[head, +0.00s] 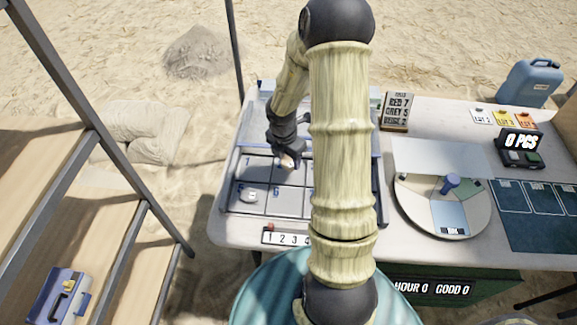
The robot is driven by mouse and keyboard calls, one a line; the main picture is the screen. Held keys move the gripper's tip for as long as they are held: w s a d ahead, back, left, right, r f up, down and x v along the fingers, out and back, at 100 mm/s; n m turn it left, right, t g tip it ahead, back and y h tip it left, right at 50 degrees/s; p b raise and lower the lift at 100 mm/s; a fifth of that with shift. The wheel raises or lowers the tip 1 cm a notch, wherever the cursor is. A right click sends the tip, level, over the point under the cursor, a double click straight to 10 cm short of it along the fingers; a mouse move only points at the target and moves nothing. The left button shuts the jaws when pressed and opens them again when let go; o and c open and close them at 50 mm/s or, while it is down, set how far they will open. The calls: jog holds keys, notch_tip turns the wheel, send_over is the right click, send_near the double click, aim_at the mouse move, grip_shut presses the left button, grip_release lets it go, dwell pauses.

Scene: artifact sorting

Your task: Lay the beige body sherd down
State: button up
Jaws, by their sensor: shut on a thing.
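My gripper (287,156) is shut on a small beige sherd (288,162), of which only a small pale part shows below the fingers. The gripper hangs over the grey compartment tray (233,207), near the middle of its visible part. I cannot tell whether the sherd touches the tray floor. A small pale piece (251,196) lies in the front left compartment, by the number 5. My arm hides the right part of the tray.
A round turntable (410,205) with a white panel stands right of the tray. Dark mats (540,235) lie farther right. A small sign (396,110) stands at the back, and a number strip (283,237) lies at the tray's front. A shelf frame (92,145) is at the left.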

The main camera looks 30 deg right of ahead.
aim_at(288, 163)
jog(key=shift+f+b, duration=0.45)
jog(key=shift+f, duration=1.4)
jog(key=shift+f, duration=0.15)
jog(key=o, duration=1)
jog(key=shift+c, duration=0.2)
notch_tip(288, 163, up, 12)
jog(key=a+p, duration=0.1)
jog(key=p, duration=0.2)
jog(key=shift+s+a, duration=0.15)
jog(key=shift+s, duration=0.2)
